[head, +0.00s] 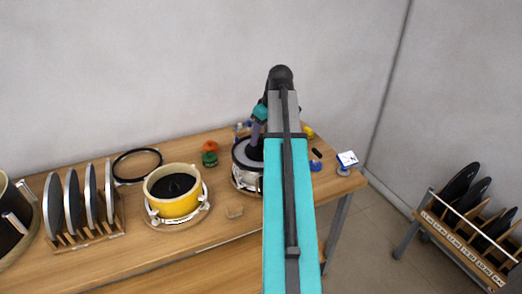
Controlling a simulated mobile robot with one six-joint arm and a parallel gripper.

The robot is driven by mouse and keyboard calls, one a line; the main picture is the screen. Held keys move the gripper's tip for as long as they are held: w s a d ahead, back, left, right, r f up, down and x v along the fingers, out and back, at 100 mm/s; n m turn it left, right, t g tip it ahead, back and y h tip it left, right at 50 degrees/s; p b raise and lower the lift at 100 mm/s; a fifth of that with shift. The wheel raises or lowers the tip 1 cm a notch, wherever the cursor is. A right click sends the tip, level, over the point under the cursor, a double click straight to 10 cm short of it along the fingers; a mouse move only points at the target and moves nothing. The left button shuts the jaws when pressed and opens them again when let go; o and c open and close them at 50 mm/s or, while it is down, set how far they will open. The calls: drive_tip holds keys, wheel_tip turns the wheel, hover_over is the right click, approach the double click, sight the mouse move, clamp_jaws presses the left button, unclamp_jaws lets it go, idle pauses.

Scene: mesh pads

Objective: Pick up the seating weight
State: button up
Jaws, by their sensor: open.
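I cannot tell for sure which thing is the seating weight. A dark round piece (174,186) sits inside the rim of a yellow drum (179,207) left of my arm and may be it. My gripper (254,153) points down over a second drum (240,176), a dark-rimmed one with a pale top, beside my teal arm. The gripper is open; its fingers are small and dark, and whether they touch anything is unclear. My arm hides the right part of this drum.
A cart of dark discs (464,219) stands right.

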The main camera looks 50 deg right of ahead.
drive_tip(key=shift+c, duration=0.4)
clamp_jaws()
idle(0.9)
drive_tip(key=shift+r, duration=0.1)
